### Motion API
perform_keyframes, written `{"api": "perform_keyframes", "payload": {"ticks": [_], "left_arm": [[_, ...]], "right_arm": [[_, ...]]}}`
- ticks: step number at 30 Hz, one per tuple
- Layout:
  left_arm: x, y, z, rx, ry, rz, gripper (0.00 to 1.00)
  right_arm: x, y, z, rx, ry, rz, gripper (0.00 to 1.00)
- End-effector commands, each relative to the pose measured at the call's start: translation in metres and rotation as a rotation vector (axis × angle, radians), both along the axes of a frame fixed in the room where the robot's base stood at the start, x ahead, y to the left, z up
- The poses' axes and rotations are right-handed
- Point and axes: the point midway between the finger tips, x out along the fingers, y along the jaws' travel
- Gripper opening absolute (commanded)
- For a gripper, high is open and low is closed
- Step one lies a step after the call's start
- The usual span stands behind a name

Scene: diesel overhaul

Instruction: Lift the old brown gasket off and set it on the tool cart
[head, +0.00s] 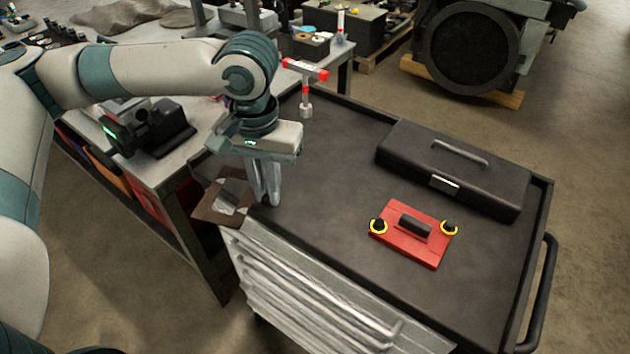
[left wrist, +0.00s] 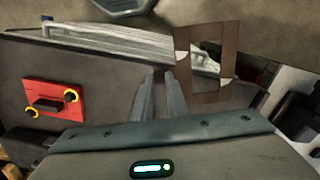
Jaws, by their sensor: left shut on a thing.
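The brown gasket (head: 207,207) is a thin flat rectangular frame with an open middle. In the head view it sits at the left edge of the tool cart (head: 335,165), partly out past that edge. My left gripper (head: 266,200) points down over the cart's left part and is shut on the gasket's edge. In the left wrist view the gasket (left wrist: 212,97) extends beyond the fingers (left wrist: 162,75), with silver drawer fronts behind it. Whether the gasket touches the cart top is unclear. My right gripper is out of view.
A red plate (head: 412,250) with a black handle and yellow rings lies on the cart. A dark toolbox (head: 455,170) stands behind it. A red-and-white T-handled tool (head: 306,85) stands at the cart's far left. The middle of the cart top is clear. A workbench (head: 150,170) adjoins at left.

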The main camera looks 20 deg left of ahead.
Motion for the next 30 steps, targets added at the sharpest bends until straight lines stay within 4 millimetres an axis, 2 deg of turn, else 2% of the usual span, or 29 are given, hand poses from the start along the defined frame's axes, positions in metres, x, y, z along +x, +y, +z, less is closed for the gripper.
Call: {"api": "perform_keyframes", "payload": {"ticks": [11,19,23,30], "left_arm": [[0.0,0.0,0.0,0.0,0.0,0.0,0.0],[0.002,-0.003,0.003,-0.002,0.002,-0.065,0.0],[0.004,-0.009,0.006,-0.004,0.004,-0.182,0.0],[0.011,-0.023,0.011,-0.012,0.008,-0.556,0.0]], "right_arm": [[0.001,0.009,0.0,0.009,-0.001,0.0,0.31],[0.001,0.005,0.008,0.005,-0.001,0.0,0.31],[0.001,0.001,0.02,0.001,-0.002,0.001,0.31],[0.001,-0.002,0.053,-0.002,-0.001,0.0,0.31]]}}
